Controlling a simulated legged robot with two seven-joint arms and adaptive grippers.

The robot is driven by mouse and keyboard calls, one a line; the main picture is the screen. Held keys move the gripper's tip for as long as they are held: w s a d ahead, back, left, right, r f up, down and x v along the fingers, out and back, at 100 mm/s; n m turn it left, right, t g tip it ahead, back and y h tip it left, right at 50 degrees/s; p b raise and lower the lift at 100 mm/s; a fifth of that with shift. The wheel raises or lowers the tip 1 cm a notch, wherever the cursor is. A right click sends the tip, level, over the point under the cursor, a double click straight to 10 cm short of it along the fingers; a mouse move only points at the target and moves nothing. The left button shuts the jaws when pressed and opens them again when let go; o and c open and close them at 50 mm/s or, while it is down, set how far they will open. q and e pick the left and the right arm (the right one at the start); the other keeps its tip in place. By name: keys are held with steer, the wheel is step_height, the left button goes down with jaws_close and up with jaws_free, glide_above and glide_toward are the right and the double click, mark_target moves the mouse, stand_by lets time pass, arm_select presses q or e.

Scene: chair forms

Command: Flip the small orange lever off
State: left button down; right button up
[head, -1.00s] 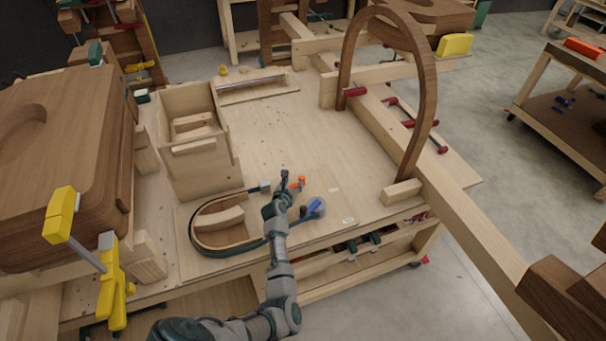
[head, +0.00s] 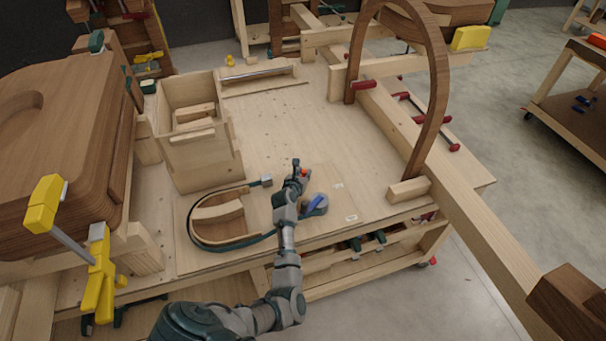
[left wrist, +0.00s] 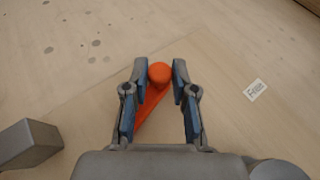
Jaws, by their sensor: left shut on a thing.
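The small orange lever (left wrist: 157,84) has a round knob and a slanting arm in the left wrist view. It lies between the two fingers of my left gripper (left wrist: 159,80), which is shut on it near the knob. In the head view, my left gripper (head: 299,172) is above the wooden board on the workbench. Only a bit of the orange lever (head: 304,171) shows beside the fingers there; the rest is hidden behind my gripper. My right gripper is not in view.
A blue lever (head: 316,204) on a grey round base is just right of my left wrist. A curved dark band with a grey end block (head: 266,180) lies to the left. An open wooden box (head: 203,160) stands behind. The bench middle (head: 280,115) is clear.

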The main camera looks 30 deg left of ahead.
arm_select(q)
steer(key=shift+s+d, duration=0.1)
steer(key=shift+d, duration=0.05)
steer(key=shift+s+d+r, duration=0.1)
steer(key=shift+d+r, duration=0.05)
steer(key=shift+d, duration=0.1)
steer(key=shift+a+r, duration=0.1)
steer(key=shift+r, duration=0.05)
steer(key=shift+s+a+r+m+h+p, duration=0.1)
steer(key=shift+m+h+p, duration=0.45)
steer(key=shift+p, duration=0.35)
steer(key=shift+m+h, duration=0.25)
steer(key=shift+h, duration=0.1)
steer(key=shift+t+p, duration=0.3)
steer(key=c, duration=1)
jaws_free()
steer(key=shift+f, duration=0.25)
steer(key=v, duration=1.2)
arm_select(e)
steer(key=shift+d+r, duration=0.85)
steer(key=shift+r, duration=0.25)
